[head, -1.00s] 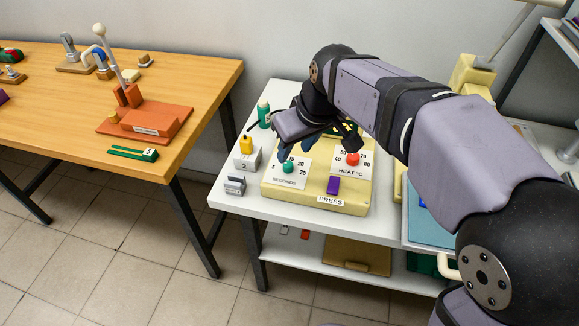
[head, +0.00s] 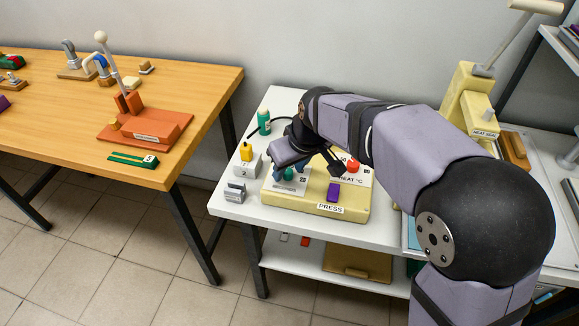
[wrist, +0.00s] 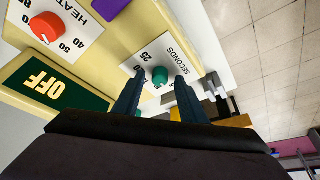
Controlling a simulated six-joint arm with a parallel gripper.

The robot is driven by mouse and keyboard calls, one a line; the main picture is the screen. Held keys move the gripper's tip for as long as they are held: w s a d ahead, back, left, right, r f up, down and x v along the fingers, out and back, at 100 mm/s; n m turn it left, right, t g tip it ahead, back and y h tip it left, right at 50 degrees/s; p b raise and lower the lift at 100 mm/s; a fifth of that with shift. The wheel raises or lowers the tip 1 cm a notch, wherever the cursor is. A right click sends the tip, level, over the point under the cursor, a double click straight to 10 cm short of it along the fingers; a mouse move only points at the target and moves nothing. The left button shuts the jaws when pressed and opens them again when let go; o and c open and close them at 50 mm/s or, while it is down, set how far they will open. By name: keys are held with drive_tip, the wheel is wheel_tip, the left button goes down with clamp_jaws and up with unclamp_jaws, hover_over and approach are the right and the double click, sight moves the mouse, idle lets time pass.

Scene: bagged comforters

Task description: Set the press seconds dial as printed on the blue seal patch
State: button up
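The seconds dial is a small green knob (head: 289,173) on a white scale plate on the press control box (head: 345,208). In the wrist view the green knob (wrist: 160,76) lies between and just beyond the tips of my gripper's two fingers (wrist: 157,86). My gripper (head: 291,168) is open above the knob, and I cannot tell whether the fingers touch it. "25" shows on the scale, but most other numbers and the knob's pointer are hidden or too small to read. I cannot make out a blue seal patch.
A red heat dial (head: 353,165) and a purple block (head: 333,192) sit on the same box. A dark "OFF" display (wrist: 47,88) is beside the dials. A green bottle (head: 264,121) and grey blocks (head: 235,191) stand left on the white table. A wooden table (head: 200,95) is farther left.

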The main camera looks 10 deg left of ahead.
clamp_jaws()
drive_tip(key=shift+r+m+p, duration=0.1)
drive_tip(key=shift+m+p, duration=0.25)
drive_tip(key=shift+m, duration=0.05)
drive_tip(key=m, duration=0.1)
drive_tip(key=m+h+p, duration=0.1)
drive_tip(key=shift+s+a+m+t, duration=0.1)
drive_tip(key=shift+a+m+t, duration=0.05)
drive_tip(key=shift+m+t, duration=0.15)
drive_tip(key=m+h, duration=0.1)
drive_tip(key=m, duration=0.2)
drive_tip(key=shift+a+t, duration=0.1)
drive_tip(key=shift+t, duration=0.2)
drive_tip(key=shift+m+h+b, duration=0.5)
drive_tip(key=shift+m+h, duration=0.1)
drive_tip(key=shift+m, duration=0.6)
